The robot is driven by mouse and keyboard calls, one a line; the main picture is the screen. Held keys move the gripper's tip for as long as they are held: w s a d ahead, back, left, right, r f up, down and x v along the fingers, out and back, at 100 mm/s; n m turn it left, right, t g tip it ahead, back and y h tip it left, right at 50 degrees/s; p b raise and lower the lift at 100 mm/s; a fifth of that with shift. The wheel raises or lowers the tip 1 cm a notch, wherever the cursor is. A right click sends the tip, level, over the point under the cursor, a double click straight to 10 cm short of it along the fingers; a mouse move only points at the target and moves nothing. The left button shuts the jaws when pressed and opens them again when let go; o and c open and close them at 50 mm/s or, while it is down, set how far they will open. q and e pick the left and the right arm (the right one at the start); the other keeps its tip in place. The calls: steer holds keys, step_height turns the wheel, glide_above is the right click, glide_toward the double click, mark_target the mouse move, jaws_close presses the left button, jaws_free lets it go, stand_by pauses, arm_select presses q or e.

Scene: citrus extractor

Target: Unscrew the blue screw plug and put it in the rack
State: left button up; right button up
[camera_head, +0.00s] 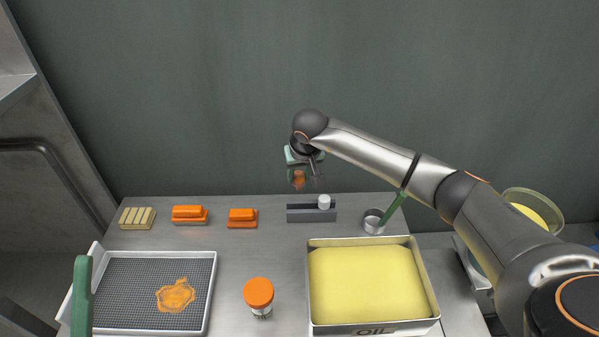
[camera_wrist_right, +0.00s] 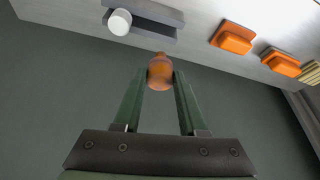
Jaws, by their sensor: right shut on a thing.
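My right gripper (camera_head: 303,168) is raised behind the table's back edge, above and behind the grey slotted rack (camera_head: 297,215). In the right wrist view my right gripper (camera_wrist_right: 160,80) is shut on an orange-brown plug-like piece (camera_wrist_right: 160,70), held between the green fingertips. This piece (camera_head: 298,181) also shows small in the head view, apart from the rack. A white round-topped plug (camera_head: 324,201) stands at the rack's right end; in the wrist view it appears at the left of the rack (camera_wrist_right: 155,24). I see no blue plug.
An orange-capped jar (camera_head: 259,293) stands at the front middle. An OIL tray (camera_head: 433,300) is at right, a metal cup (camera_head: 373,221) behind it. A mesh tray (camera_head: 130,290) is at left, orange blocks (camera_head: 189,214) behind.

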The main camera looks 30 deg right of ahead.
step_height(320, 180, down, 4)
steer(key=shift+b, duration=1.15)
arm_select(q)
step_height(320, 180, down, 7)
steer(key=b, duration=0.3)
steer(key=shift+w+d+r, duration=0.15)
steer(key=shift+d, duration=0.3)
arm_select(e)
steer(key=shift+f, duration=2.35)
arm_select(q)
steer(key=shift+r, duration=0.1)
steer(key=shift+a, duration=0.1)
arm_select(e)
steer(key=o, duration=1.1)
steer(key=shift+c, duration=0.2)
arm_select(q)
steer(key=shift+a+r+p, duration=0.15)
steer(key=shift+r+p, duration=1.1)
steer(key=shift+r, duration=0.15)
steer(key=shift+a+r+p, duration=0.15)
steer(key=shift+r+p, duration=1.05)
steer(key=shift+r, duration=0.15)
arm_select(e)
steer(key=v, duration=1.2)
steer(key=shift+r, duration=0.25)
